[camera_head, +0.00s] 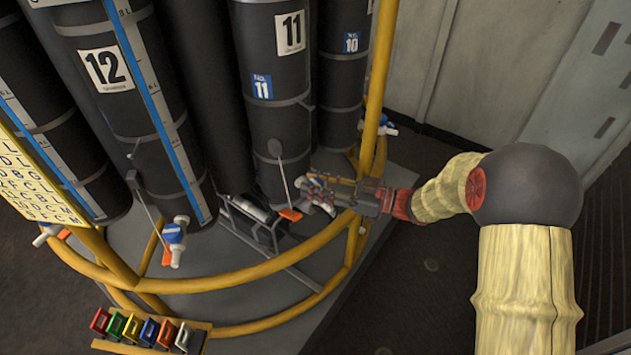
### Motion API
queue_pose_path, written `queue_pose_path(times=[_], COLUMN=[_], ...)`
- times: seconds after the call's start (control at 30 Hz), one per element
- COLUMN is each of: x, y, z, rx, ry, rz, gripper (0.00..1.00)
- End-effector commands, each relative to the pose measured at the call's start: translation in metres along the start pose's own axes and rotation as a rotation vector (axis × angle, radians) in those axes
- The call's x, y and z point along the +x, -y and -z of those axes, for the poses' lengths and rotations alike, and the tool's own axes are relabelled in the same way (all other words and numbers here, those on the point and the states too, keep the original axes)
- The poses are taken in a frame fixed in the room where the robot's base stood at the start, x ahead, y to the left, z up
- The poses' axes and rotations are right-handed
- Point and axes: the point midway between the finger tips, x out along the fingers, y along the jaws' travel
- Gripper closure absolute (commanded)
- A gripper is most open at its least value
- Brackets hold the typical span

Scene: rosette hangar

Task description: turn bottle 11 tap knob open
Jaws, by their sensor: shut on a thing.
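Bottle 11 (275,85) is a tall black cylinder with a white "11" label and a blue tag, standing at the middle top of the head view. My gripper (318,194) is at the foot of bottle 11, on its lower right. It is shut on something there. The tap knob of bottle 11 is largely hidden behind my fingers, so its angle cannot be told. An orange tag (290,214) hangs on a thin cord just left of my fingers.
Bottle 12 (110,100) stands to the left, with a blue-and-white tap (174,240) below it. A yellow rail (240,280) curves in front of the bottles, and a yellow post (380,70) rises at right. Coloured tags (140,328) sit on a holder at bottom left.

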Motion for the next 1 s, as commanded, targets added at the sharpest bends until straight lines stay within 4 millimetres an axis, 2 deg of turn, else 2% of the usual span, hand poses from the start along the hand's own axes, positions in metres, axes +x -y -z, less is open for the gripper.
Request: queue_pose_path(times=[0.43,0.47,0.8,1.0], x=[0.0005,0.0005,0.0004,0.0004], y=[-0.0013,-0.0013,-0.0006,-0.0004], z=[0.0026,0.0027,0.0014,0.0009], rx=[-0.005,-0.005,-0.003,-0.002], ry=[-0.003,-0.003,-0.002,-0.001], rz=[0.010,0.010,0.010,0.010], gripper=[0.94,0.68,0.49,0.49])
